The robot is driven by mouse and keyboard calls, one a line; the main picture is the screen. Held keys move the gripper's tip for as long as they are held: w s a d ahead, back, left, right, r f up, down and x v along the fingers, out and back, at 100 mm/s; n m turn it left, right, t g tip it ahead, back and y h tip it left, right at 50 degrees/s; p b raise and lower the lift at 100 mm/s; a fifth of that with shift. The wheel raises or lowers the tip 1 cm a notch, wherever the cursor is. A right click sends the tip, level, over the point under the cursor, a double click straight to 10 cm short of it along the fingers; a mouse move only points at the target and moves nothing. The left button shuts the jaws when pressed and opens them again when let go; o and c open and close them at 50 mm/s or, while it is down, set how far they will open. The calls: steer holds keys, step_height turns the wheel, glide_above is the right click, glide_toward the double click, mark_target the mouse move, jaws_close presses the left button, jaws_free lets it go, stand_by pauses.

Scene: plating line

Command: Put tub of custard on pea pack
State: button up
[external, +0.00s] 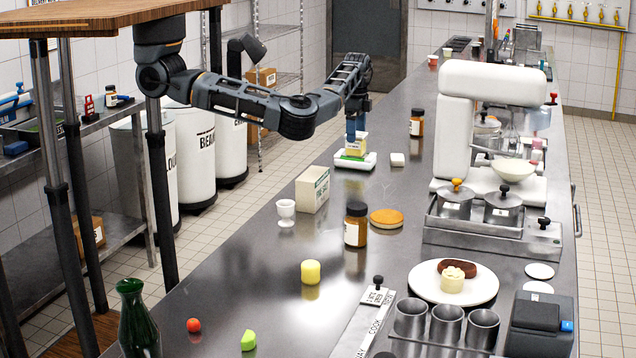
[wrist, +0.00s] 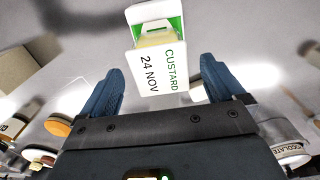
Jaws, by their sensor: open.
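The tub of custard (external: 355,147) is a small yellow tub with a white lid. It appears to rest upright on a flat green-and-white item (external: 343,162) on the counter, which looks like the pea pack; its lettering is not readable. In the wrist view the tub's white label (wrist: 157,72) reads CUSTARD 24 NOV, and green (wrist: 177,22) shows behind it. My gripper (external: 356,127) is just above the tub in the external view. In the wrist view my gripper (wrist: 160,68) is open, its blue fingers either side of the tub with gaps showing.
A small white block (external: 397,159) lies right of the stack. A carton (external: 314,188), a white egg cup (external: 286,212), a brown jar (external: 356,225) and an orange-brown disc (external: 386,218) stand nearer. A large white mixer (external: 490,110) stands to the right.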

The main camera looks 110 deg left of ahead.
step_height(320, 180, up, 8)
steer(key=shift+f, duration=0.1)
